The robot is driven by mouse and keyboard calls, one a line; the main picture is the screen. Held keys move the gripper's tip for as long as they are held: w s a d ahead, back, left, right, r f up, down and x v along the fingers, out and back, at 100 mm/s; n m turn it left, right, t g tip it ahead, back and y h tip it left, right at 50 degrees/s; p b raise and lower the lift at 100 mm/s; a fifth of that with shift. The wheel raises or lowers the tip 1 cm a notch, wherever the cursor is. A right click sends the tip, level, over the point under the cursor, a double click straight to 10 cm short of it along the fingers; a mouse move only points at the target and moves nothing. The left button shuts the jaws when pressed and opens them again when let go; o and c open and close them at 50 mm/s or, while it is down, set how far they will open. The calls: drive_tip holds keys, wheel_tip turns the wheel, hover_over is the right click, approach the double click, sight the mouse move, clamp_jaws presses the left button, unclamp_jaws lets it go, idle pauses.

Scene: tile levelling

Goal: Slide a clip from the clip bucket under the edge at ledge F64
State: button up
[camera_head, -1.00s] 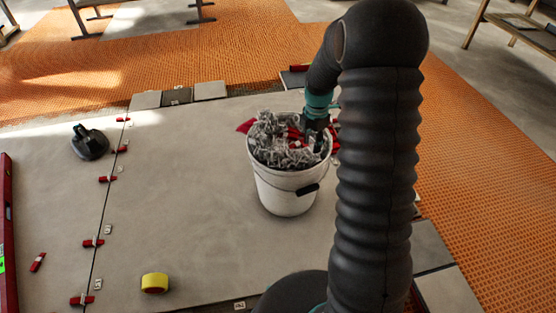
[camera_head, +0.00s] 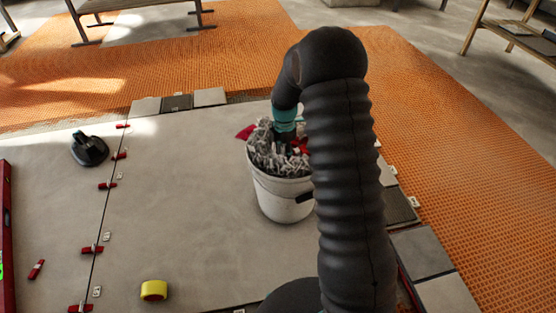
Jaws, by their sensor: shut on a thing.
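The clip bucket (camera_head: 283,200) is a white pail standing on the large grey tile. It is heaped with grey clips (camera_head: 268,158) and some red pieces. My gripper (camera_head: 284,143) points down into the clips at the top of the bucket. It is shut on a clip, but its fingertips and the held clip are mostly hidden among the heap. My dark arm covers the bucket's right side. Clips (camera_head: 106,237) sit along the tile joint at left with red wedges (camera_head: 92,250). I cannot make out which ledge is F64.
A yellow tape roll (camera_head: 153,290) and a black suction lifter (camera_head: 89,149) rest on the tiles. A red level (camera_head: 6,235) lies at the left edge. Small grey tiles (camera_head: 411,205) line the right edge, beside orange matting (camera_head: 470,165). The middle of the large tile is clear.

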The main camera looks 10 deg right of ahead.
sight(278, 167)
drive_tip(key=shift+w+a+f, duration=0.65)
drive_tip(key=shift+a+f, duration=0.05)
drive_tip(key=shift+a, duration=0.15)
drive_tip(key=shift+f, duration=1.7)
drive_tip(key=shift+f, duration=0.15)
drive_tip(key=shift+f, duration=0.15)
drive_tip(key=o, duration=0.8)
drive_tip(key=shift+c, duration=0.2)
